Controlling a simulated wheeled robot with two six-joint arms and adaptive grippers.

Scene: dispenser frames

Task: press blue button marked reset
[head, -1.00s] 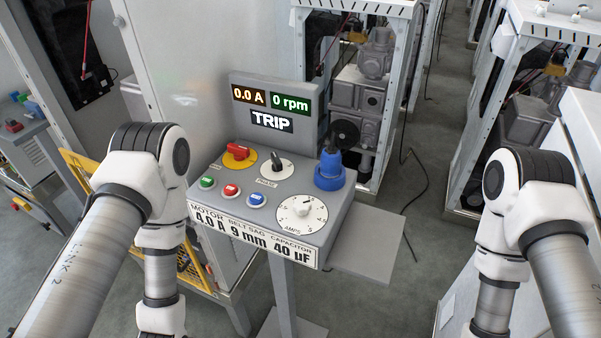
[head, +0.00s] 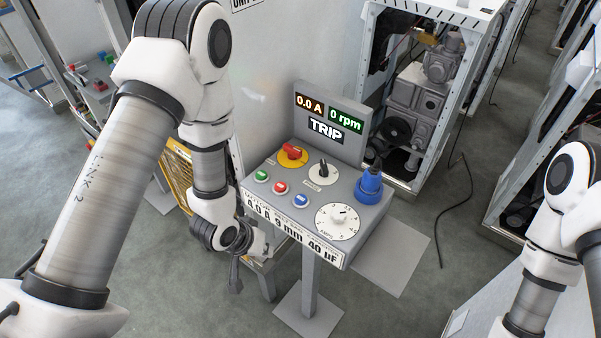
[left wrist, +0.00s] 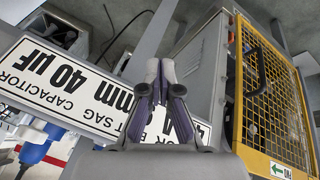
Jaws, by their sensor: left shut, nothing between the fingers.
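The blue button (head: 301,200) is the rightmost of three push buttons on the sloping grey control panel (head: 333,185). Its lettering is too small to read. My left gripper (head: 236,284) hangs left of the panel and below its top, apart from the button. In the left wrist view its two fingers (left wrist: 160,78) are together and empty, in front of the panel's white label plate (left wrist: 62,82), which appears upside down. I cannot make out the blue button in that view. My right gripper is outside the frames.
The display (head: 325,129) reads TRIP. A yellow mesh guard (left wrist: 268,85) stands beside the panel.

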